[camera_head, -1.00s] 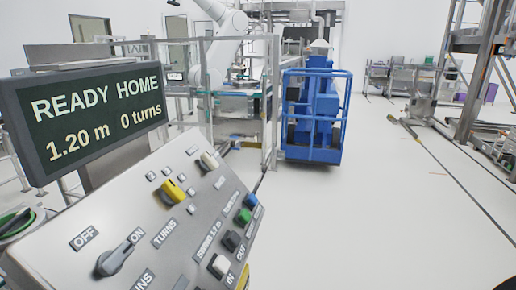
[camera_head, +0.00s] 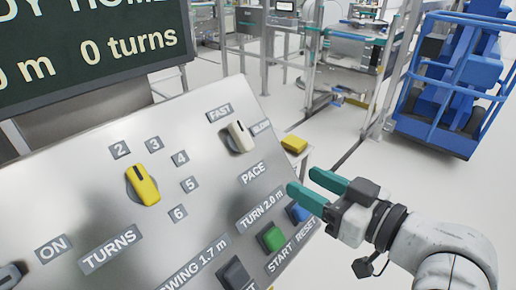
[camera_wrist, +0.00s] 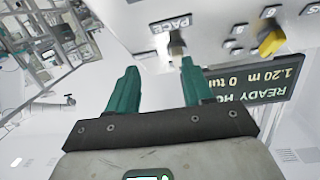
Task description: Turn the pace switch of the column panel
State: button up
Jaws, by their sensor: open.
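The pace switch (camera_head: 241,138) is a cream lever knob on the sloped grey column panel (camera_head: 140,235), above the PACE label. Its dark-marked end points up, near the FAST label (camera_head: 219,114); a second label to its right is hard to read. My gripper (camera_head: 304,183) is open and empty, off the panel's right edge, with its green fingers pointing toward the panel. In the wrist view the switch (camera_wrist: 177,45) lies ahead of my gripper (camera_wrist: 159,68), nearer the right-hand finger. No contact shows.
A yellow turns knob (camera_head: 143,185) sits left of the switch, with numbers beside it. Green (camera_head: 272,238) and blue (camera_head: 298,212) buttons lie below my fingers. The display (camera_head: 90,50) stands above the panel. A blue caged lift (camera_head: 450,85) stands at the back right.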

jog(key=n+y, duration=0.2)
send_near(246, 136)
jog(key=p+x, duration=0.1)
jog(key=x, duration=0.7)
jog(key=shift+a, duration=0.2)
jog(key=shift+c, duration=0.4)
grip_shut()
